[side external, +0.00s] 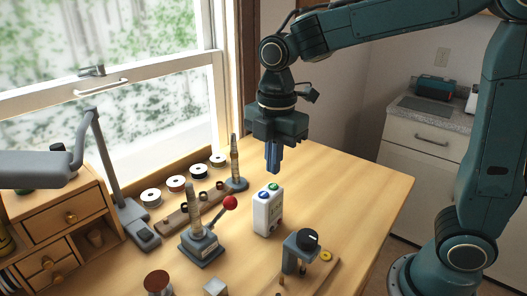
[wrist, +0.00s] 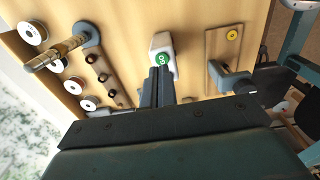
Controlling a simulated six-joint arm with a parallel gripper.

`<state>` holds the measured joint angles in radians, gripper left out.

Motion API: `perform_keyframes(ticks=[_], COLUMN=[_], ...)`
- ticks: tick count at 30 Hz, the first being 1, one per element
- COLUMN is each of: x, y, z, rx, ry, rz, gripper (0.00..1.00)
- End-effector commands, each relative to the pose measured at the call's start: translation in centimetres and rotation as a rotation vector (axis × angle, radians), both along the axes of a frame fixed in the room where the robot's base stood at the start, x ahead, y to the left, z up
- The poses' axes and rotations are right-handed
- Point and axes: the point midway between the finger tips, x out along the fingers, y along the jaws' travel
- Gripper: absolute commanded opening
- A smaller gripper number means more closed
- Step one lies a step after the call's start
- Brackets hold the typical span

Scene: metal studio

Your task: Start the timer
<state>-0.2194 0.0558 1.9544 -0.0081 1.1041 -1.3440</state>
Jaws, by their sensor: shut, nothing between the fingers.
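The timer (side external: 268,212) is a small white upright box on the wooden table, with a green and a blue button on its top. In the wrist view the timer (wrist: 160,42) shows beyond the fingertips, with its green button (wrist: 162,59) right by them; the blue button is hidden there. My gripper (side external: 273,168) points down above the timer, its blue fingers shut together and empty. In the side view a gap shows between the fingertips and the buttons. The fingers also show in the wrist view (wrist: 158,72).
A red-knobbed lever press (side external: 202,248) stands left of the timer. A dark clamp with a black knob (side external: 301,250) stands on a board to the front right. Several spools (side external: 176,184) line the window side. The table's right part (side external: 365,190) is clear.

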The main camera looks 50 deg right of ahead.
Motion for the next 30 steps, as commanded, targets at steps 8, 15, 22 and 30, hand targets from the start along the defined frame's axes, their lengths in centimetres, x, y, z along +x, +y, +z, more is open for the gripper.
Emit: perform_keyframes(ticks=[8, 15, 22, 30], x=[0.1, 0.1, 0.0, 0.0], y=[0.0, -0.1, -0.1, -0.1], z=[5.2, 8.6, 10.2, 10.4], rx=[0.001, 0.001, 0.0, 0.0], ry=[-0.009, -0.006, -0.004, -0.005], rz=[-0.002, -0.002, -0.002, -0.002], gripper=[0.0, 0.0, 0.0, 0.0])
